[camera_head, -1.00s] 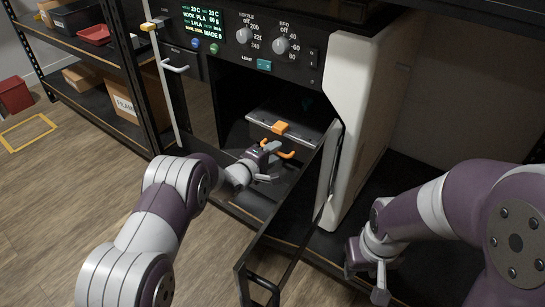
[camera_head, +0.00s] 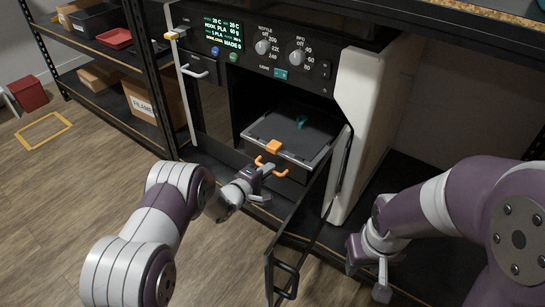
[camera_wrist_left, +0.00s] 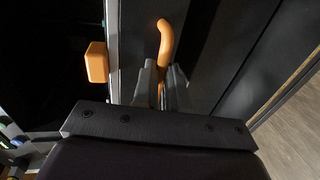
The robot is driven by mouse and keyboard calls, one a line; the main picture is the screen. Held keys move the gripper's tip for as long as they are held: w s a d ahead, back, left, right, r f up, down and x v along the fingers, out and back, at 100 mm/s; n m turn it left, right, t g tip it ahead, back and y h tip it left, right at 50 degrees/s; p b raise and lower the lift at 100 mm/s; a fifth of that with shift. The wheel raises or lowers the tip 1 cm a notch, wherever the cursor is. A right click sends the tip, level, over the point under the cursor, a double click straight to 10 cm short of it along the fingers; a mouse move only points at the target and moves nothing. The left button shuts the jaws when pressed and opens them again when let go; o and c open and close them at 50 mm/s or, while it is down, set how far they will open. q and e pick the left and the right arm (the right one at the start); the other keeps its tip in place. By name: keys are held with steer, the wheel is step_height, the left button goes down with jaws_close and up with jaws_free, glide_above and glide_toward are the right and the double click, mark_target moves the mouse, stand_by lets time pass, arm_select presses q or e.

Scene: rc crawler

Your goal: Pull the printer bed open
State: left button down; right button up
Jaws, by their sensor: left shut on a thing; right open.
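The printer bed (camera_head: 283,127) is a dark plate with a light rim, sticking partly out of the printer's open chamber. An orange tab (camera_head: 274,146) sits on its front edge. Below it is an orange handle (camera_head: 277,171), curved like a hook in the left wrist view (camera_wrist_left: 167,38). My left gripper (camera_head: 264,171) is shut on this handle; the grip is partly hidden behind its fingers in the left wrist view (camera_wrist_left: 160,80). My right gripper (camera_head: 367,277) is open and empty, low in front of the shelf at the right.
The printer (camera_head: 365,110) stands on a dark shelf. Its glass door (camera_head: 300,225) hangs open toward me, just right of the bed. A small teal piece (camera_head: 302,121) lies on the bed. Shelves with boxes (camera_head: 140,98) stand at the left.

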arm_select(q)
steer(key=f+p+v, duration=0.3)
steer(key=p+v, duration=0.5)
steer(key=v, duration=0.7)
steer(key=shift+s+a, duration=0.35)
steer(key=shift+s, duration=0.25)
steer(key=c, duration=1.2)
jaws_free()
steer(key=shift+o, duration=0.2)
